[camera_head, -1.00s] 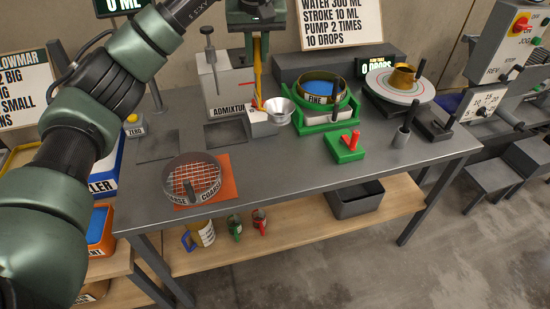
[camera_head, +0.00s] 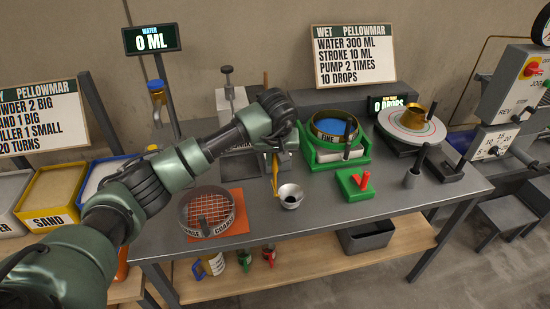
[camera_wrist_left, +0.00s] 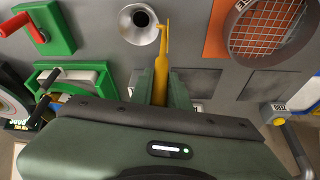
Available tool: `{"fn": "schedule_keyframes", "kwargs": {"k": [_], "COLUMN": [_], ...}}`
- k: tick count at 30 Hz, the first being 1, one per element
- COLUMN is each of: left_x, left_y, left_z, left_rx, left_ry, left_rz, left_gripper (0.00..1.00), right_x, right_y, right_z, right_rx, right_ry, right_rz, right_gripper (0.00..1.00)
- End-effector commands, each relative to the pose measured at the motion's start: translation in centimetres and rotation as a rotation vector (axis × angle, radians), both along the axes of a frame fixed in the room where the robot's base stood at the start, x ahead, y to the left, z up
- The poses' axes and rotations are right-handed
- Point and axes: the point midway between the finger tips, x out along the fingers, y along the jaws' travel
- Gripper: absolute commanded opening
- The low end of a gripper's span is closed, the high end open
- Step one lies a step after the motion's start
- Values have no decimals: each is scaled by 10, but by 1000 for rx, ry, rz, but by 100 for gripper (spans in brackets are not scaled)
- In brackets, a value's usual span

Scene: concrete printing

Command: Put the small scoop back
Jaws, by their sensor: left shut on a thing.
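My left gripper (camera_head: 279,146) is shut on the yellow handle (camera_head: 275,174) of what looks like the small scoop, which hangs down from the fingers. A silver flared cup (camera_head: 290,196) shows beside the handle's lower end; the join is hard to make out. In the left wrist view the yellow handle (camera_wrist_left: 161,70) runs out from between the fingers of my left gripper (camera_wrist_left: 163,88), with the silver cup (camera_wrist_left: 138,23) at its far end. The cup is over the worktable, right of the orange mat; its height is unclear. My right gripper is not in view.
A round mesh sieve (camera_head: 207,211) sits on the orange mat (camera_head: 239,226). A green stand (camera_head: 353,187) with a red handle and the green-framed FINE sieve (camera_head: 335,132) are to the right. The table's front middle is clear.

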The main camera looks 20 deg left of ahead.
Motion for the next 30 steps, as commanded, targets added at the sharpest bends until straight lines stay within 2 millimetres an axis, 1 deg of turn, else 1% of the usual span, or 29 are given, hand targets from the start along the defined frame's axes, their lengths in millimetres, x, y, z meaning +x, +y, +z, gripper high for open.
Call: {"fn": "schedule_keyframes", "kwargs": {"k": [1, 3, 10, 14, 15, 16, 17, 25, 28, 30], "left_x": [0, 0, 1, 1, 0, 0, 0, 0, 0, -1], "left_y": [0, 0, 0, 0, 0, 0, 0, 0, 0, -1], "left_z": [-4, -8, -9, -13, -12, -12, -12, -11, -7, -2], "left_rx": [-1, -1, -1, 0, 1, 1, 1, 1, -1, 0], "left_ry": [-1, -3, -4, -3, -2, -2, -2, -2, -1, -6], "left_rz": [1, 0, 0, 0, 0, 0, 0, 0, 1, -1], "left_gripper": [0, 0, 0, 0, 28, 36, 39, 39, 39, 39], "right_x": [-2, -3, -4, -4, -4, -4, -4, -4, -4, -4], "right_y": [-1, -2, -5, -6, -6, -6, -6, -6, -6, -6], "right_z": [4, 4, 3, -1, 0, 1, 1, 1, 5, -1], "right_rx": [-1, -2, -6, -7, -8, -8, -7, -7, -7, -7], "right_ry": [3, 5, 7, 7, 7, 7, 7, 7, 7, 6], "right_rz": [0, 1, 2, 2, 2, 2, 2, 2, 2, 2], "right_gripper": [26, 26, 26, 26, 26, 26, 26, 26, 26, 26]}}
